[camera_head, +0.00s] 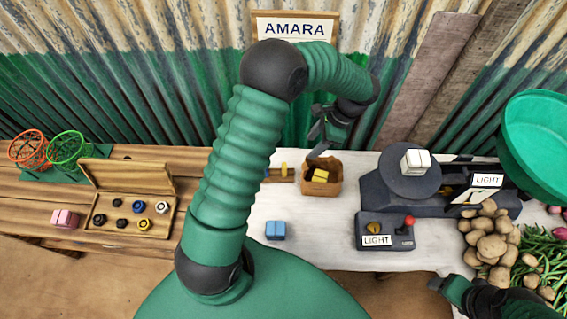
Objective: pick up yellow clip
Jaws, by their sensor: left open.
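A small yellow piece (284,169) that looks like a clip sits on a low wooden strip (272,177) on the white cloth, partly behind my arm. Another yellow item (320,175) lies inside a small open brown box (334,187) just to its right; I cannot tell which of the two is the clip. My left gripper (319,146) is open and hangs above and behind the box, apart from it, with its fingers partly dark and hard to make out. My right gripper (450,288) shows at the lower right edge, its fingers unclear.
A blue block (275,230) lies on the cloth. A dark scale (375,195) with a white block (415,161) and a control box (384,238) stand right. Potatoes (491,246) and a green pan (540,140) are far right. A wooden case (165,182) stands left.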

